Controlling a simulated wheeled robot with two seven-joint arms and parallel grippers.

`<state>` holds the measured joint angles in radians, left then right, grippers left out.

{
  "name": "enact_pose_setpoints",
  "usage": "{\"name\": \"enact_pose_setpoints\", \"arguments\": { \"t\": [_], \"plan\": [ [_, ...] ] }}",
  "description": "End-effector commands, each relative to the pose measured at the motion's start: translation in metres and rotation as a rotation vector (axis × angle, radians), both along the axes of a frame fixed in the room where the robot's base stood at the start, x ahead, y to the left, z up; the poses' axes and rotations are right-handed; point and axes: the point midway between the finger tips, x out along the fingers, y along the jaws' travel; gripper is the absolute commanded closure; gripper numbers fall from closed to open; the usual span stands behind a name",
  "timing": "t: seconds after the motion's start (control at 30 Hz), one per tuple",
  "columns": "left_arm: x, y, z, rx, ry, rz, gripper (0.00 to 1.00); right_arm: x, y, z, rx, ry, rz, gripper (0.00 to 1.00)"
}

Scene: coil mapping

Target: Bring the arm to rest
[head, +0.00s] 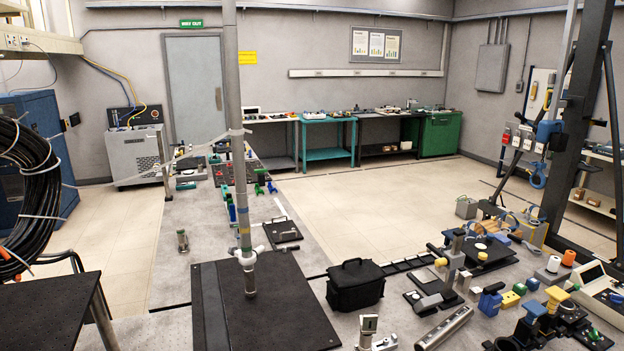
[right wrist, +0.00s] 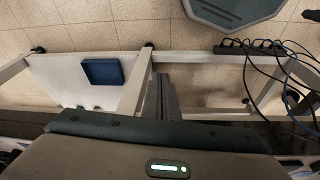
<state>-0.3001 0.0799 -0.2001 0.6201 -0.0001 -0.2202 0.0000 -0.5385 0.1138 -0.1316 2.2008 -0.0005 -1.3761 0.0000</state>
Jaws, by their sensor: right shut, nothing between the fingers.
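My right gripper (right wrist: 166,78) shows in the right wrist view as a dark, narrow pair of fingers pointing away from the grey wrist housing. Its fingers are together with nothing held between them. It hangs over a pale frame and the tiled floor, apart from any object I can make out. Neither arm shows in the head view, and my left gripper is in no view.
The head view shows a long bench with a black mat (head: 208,320), a grey pole (head: 240,180), a black bag (head: 355,286) and several tools at right. A cable coil (head: 40,180) hangs at left. The right wrist view shows a blue box (right wrist: 102,72) and loose cables (right wrist: 285,75).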

Motion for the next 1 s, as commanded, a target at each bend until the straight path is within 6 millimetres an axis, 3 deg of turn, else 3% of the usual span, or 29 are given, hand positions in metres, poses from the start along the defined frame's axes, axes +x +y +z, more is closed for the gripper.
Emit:
{"name": "enact_pose_setpoints", "arguments": {
  "t": [0.27,0.47,0.7,1.0],
  "plan": [
    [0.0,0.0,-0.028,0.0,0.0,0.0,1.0,-0.004,0.001,-0.13,-0.003,0.044,0.006,1.0],
    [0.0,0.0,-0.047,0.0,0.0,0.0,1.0,-0.026,-0.001,-0.23,-0.005,0.075,0.012,1.0],
    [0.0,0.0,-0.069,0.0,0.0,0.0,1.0,-0.071,-0.008,-0.335,-0.01,0.113,0.021,1.0],
    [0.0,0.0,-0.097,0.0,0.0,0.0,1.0,-0.15,-0.022,-0.438,-0.017,0.158,0.031,1.0]
  ]
}}
